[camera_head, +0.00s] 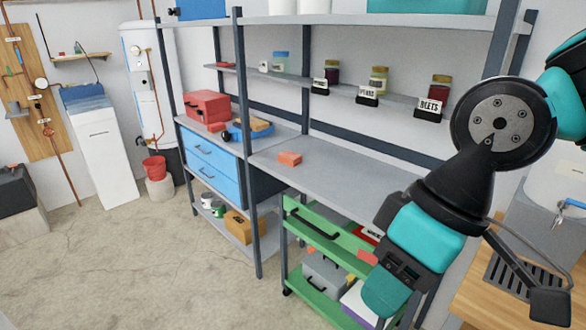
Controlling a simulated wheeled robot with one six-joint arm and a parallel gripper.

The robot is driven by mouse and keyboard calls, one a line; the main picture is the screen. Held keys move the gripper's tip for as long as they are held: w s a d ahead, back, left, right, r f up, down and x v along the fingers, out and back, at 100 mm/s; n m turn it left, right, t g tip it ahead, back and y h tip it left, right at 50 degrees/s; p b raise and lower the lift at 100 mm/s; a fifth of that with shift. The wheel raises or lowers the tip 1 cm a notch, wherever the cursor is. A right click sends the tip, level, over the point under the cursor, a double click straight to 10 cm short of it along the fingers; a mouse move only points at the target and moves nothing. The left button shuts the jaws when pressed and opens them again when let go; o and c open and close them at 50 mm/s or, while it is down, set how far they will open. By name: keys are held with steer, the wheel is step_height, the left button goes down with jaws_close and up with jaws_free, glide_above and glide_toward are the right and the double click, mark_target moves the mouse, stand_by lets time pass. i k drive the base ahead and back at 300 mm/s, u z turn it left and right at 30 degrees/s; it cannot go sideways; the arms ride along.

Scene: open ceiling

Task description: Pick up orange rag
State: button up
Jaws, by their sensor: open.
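A small, folded-looking orange piece (289,158), which appears to be the orange rag, lies on the grey middle shelf (345,183) near its front left. Its top and front faces show. My arm comes in from the right and bends down in front of the shelving.
A red toolbox (207,106) and blue drawers (212,162) fill the left bay. Jars (439,90) stand on a narrow rear shelf. A green cart (318,228) stands under the shelf. The concrete floor (140,265) at left is clear.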

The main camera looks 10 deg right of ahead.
mark_target(287, 157)
steer(key=u, duration=0.6)
steer(key=i, duration=0.55)
steer(key=u, duration=0.65)
steer(key=i, duration=1.9)
steer(key=z, duration=1.3)
steer(key=i, duration=0.65)
steer(key=z, duration=0.7)
